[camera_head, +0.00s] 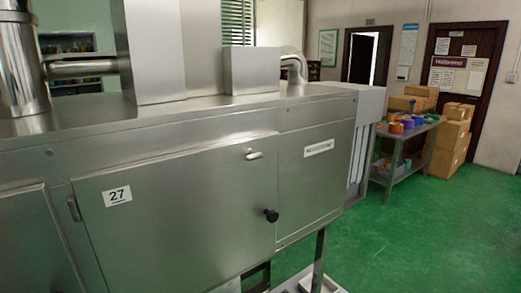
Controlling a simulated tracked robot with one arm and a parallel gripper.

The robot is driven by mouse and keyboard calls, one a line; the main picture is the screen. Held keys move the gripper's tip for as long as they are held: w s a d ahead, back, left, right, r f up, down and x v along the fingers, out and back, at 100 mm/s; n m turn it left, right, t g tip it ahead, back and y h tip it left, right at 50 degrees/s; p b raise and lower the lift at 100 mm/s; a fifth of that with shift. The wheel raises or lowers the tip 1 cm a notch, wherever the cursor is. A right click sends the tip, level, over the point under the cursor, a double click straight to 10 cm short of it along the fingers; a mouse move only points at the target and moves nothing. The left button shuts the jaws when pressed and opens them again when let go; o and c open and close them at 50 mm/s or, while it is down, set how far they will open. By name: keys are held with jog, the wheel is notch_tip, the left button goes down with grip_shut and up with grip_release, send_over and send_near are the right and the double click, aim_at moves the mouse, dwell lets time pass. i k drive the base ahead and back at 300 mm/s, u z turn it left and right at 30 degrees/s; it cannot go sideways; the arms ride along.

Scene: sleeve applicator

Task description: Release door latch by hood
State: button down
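A long stainless steel machine housing (90,160) fills the left and middle of the view. Its front door (180,215) bears a label reading 27 (117,197) and looks shut. A small light metal latch (254,155) sits near the door's upper right corner. A round black knob (271,215) sticks out near its lower right edge. A hinge (73,209) shows at the door's left side. A steel box like a hood (251,70) stands on top of the machine, with a taller one (155,50) to its left. My gripper is not in view.
A side table (407,135) with colored rolls stands at the right, beside stacked cardboard boxes (452,140). Green floor (430,230) lies open in front and to the right of the machine. Machine legs (319,260) show at the bottom.

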aim_at(250, 155)
jog(key=u, duration=0.1)
jog(key=i, duration=0.95)
jog(key=z, duration=0.1)
